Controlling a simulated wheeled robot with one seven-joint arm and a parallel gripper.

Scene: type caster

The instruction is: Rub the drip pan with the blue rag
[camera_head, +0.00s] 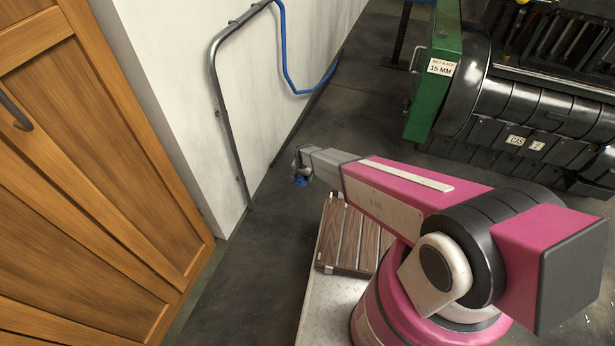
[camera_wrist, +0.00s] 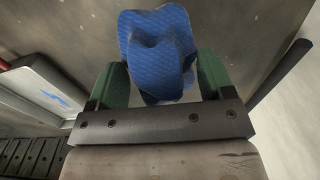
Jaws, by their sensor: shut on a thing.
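My gripper (camera_wrist: 158,88) is shut on the blue rag (camera_wrist: 158,45), which is bunched between its two green fingers in the wrist view. In the head view, my gripper (camera_head: 300,165) is at the end of my outstretched pink arm. I cannot make out the drip pan for certain in either view.
A wooden door (camera_head: 90,170) stands at the left. A grey rail (camera_head: 226,110) and a blue hose (camera_head: 290,75) run along the white wall. A black and green machine (camera_head: 530,110) stands at the upper right. Dark floor (camera_head: 350,110) lies open between wall and machine.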

